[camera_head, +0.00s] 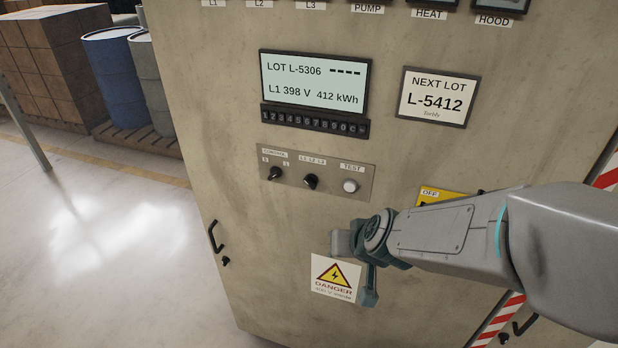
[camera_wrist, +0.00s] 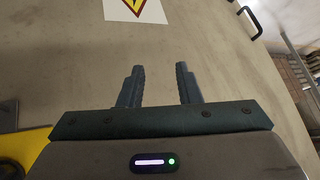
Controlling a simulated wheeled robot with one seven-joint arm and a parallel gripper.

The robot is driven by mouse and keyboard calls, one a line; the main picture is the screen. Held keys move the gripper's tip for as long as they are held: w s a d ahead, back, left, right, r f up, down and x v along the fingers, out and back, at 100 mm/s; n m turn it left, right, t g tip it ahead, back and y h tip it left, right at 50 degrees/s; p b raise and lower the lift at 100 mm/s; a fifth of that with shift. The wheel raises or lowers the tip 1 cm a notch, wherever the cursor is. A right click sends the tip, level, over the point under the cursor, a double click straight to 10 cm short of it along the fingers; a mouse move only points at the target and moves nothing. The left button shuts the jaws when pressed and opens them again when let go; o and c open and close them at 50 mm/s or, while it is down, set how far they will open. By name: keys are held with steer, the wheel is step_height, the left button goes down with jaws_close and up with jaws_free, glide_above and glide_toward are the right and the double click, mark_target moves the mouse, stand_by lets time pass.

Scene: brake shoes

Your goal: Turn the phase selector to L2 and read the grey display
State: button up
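The phase selector (camera_head: 311,182) is a small black knob under an "L1 L2 L3" label, in the middle of the cabinet's control strip. Its pointer direction is too small to tell. The grey display (camera_head: 314,83) above it reads "LOT L-5306 ----" and "L1 398 V 412 kWh". My gripper (camera_head: 369,287) is below and to the right of the selector, by the danger sign. In the wrist view my gripper (camera_wrist: 161,80) has its two fingers apart with nothing between them. The selector and display are not in the wrist view.
The strip also holds a left knob (camera_head: 274,174) and a white TEST button (camera_head: 350,186). A keypad (camera_head: 314,121) sits under the display. A "NEXT LOT L-5412" card (camera_head: 434,97) is to the right. A yellow OFF panel (camera_head: 430,194) is partly behind my arm.

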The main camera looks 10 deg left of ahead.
steer(key=w+a+f+n+t+p, duration=0.1)
steer(key=a+t+p, duration=0.1)
steer(key=a, duration=0.4)
steer(key=n+t+h+p, duration=0.4)
steer(key=t+h+p, duration=0.15)
steer(key=t, duration=0.45)
glide_toward(309, 185)
steer(key=w, duration=0.8)
steer(key=shift+w+d+r, duration=0.25)
steer(key=shift+d, duration=0.05)
jaws_close()
